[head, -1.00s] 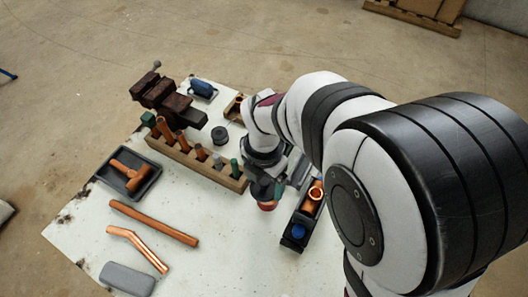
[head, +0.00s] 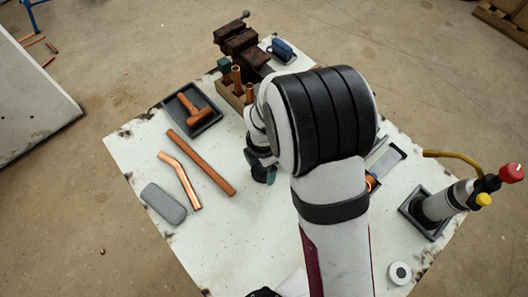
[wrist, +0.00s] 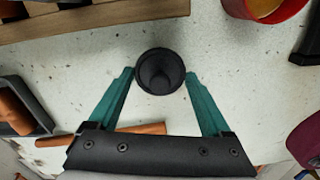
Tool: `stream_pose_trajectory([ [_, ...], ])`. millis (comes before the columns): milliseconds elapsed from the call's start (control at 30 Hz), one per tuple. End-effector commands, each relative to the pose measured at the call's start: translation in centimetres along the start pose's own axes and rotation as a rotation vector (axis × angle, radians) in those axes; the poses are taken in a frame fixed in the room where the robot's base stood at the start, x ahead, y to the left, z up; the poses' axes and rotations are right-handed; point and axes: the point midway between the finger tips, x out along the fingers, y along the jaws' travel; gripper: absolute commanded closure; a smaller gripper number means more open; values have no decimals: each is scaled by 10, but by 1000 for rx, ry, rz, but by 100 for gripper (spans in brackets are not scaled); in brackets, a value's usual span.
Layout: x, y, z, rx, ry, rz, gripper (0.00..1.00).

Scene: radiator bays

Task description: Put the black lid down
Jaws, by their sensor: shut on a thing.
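The black lid (wrist: 160,72) is a round, dark, hollow piece between my fingertips in the wrist view. I look down into its open side and see a darker round form inside. My gripper (wrist: 160,76) has teal fingers, one on each side, shut on the lid. Whether the lid touches the white tabletop or hangs above it, I cannot tell. In the head view my gripper (head: 267,173) is partly covered by my arm, and the lid cannot be made out there.
A wooden rack (wrist: 70,22) and a red cup (wrist: 272,12) are near the lid. A copper pipe (head: 200,162), bent pipe (head: 182,182), grey case (head: 163,203) and dark tray (head: 209,121) lie left. A torch (head: 440,203) stands right. Bare tabletop (head: 230,225) lies in front.

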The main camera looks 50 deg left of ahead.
Motion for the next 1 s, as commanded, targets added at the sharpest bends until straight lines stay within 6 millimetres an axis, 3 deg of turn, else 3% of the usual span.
stream_pose_trajectory([
  [100,2,0,0,0,0,-1,69],
  [133,3,0,0,0,0,-1,15],
  [233,2,0,0,0,0,0,0],
  [433,2,0,0,0,0,0,0],
  [533,-8,1,1,-2,-1,3,0],
  [800,-83,1,1,-1,-2,6,0],
  [1000,-116,0,0,-1,-1,2,0],
])
